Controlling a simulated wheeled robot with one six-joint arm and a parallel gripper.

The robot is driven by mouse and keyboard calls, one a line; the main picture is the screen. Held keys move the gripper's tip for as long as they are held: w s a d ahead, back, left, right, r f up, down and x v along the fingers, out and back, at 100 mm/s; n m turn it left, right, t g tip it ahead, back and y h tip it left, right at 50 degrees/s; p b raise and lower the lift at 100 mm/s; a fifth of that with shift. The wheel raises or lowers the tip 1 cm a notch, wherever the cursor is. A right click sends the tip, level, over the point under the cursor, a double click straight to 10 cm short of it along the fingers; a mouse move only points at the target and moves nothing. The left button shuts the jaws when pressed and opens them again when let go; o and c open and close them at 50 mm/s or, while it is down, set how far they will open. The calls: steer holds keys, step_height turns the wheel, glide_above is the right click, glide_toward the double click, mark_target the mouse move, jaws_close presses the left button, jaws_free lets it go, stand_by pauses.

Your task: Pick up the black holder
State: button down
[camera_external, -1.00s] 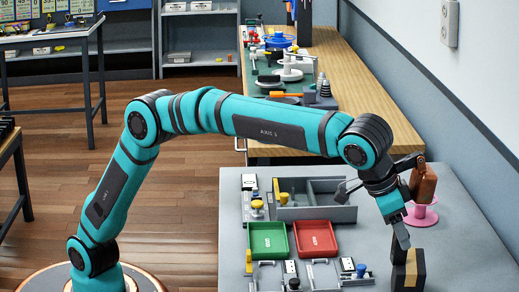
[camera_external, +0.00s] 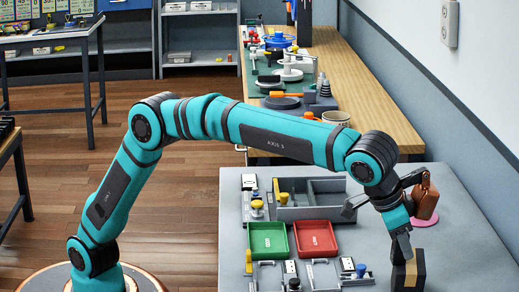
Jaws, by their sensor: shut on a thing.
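The black holder (camera_external: 417,270) stands upright on the grey table near the front right, with a tan band (camera_external: 410,268) down it. My gripper (camera_external: 402,247) points down at the holder's top from above. Its jaws are shut on the holder's upper part. The far jaw and the exact contact are hidden by the near finger and the holder. The holder appears to be still at table level.
A green tray (camera_external: 267,240) and a red tray (camera_external: 315,238) lie left of the holder, before a grey divided bin (camera_external: 318,212). A brown block (camera_external: 424,203) and a pink stand (camera_external: 425,222) are behind my gripper. The right table area is clear.

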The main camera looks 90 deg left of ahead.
step_height(320, 180, up, 9)
steer(key=shift+r, duration=0.1)
steer(key=shift+w+r, duration=0.25)
steer(key=shift+w, duration=0.1)
steer(key=shift+s+f+x, duration=0.15)
steer(key=shift+s+x, duration=0.15)
steer(key=shift+x, duration=1.3)
steer(key=shift+s+f+x, duration=0.1)
steer(key=shift+s+x, duration=0.15)
steer(key=shift+x, duration=1.35)
steer(key=shift+s+f+x, duration=0.15)
steer(key=shift+s+x, duration=0.15)
steer(key=shift+x, duration=1.3)
steer(key=shift+f, duration=0.1)
steer(key=c, duration=1.1)
jaws_free()
